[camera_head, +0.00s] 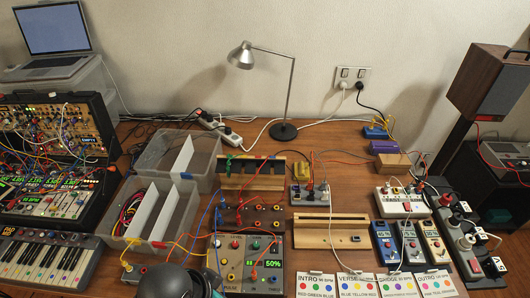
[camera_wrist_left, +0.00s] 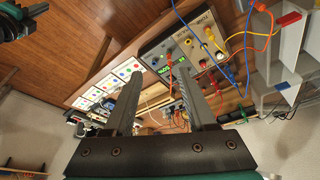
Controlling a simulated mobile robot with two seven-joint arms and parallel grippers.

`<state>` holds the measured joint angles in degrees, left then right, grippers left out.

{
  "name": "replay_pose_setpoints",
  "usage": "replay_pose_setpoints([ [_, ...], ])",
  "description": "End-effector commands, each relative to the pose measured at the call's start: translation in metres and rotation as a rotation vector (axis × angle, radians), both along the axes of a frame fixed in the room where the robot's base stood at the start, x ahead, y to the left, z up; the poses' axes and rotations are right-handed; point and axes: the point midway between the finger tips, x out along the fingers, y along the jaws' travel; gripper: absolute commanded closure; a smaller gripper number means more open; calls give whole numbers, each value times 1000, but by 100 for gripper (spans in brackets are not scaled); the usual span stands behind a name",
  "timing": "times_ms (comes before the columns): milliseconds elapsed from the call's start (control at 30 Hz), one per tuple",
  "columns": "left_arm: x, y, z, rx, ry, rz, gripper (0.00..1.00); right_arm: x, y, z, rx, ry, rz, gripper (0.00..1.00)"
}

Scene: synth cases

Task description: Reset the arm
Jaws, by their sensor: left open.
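My left gripper (camera_wrist_left: 159,78) is open in the left wrist view, with its two grey fingers apart and nothing held between them. Beyond the fingertips are a grey panel device (camera_wrist_left: 188,48) with cables and a row of white cards with coloured dots (camera_wrist_left: 108,84). In the head view only a dark rounded part of my arm shows at the bottom edge, left of centre; its fingers are not visible there. A dark shape cut off at the top left of the wrist view shows no clear fingers. My right gripper is not identifiable in either view.
The wooden table (camera_head: 330,153) is crowded with cabled modules (camera_head: 252,264), a grey bin with dividers (camera_head: 150,213), a small keyboard (camera_head: 48,262) and a pedal row (camera_head: 468,240). A desk lamp (camera_head: 283,131) stands at the back. Loose cables cross near the bottom centre-left.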

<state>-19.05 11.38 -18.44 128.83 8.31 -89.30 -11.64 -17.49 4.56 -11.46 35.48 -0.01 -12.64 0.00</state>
Motion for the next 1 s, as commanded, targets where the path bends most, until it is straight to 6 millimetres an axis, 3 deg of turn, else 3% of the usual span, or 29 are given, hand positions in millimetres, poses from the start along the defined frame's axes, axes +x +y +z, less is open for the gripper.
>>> replay_pose_setpoints([
  [400,-44,72,28,38,-4,447,43,2,0,0,-1,-1,0,100],
  [767,-33,68,-67,46,26,437,43,5,0,-31,0,-7,0,100],
  [867,-32,68,-102,49,38,434,43,5,0,-42,0,-8,0,100],
  [1000,-36,67,-168,55,61,430,43,5,0,-62,0,-8,0,100],
])
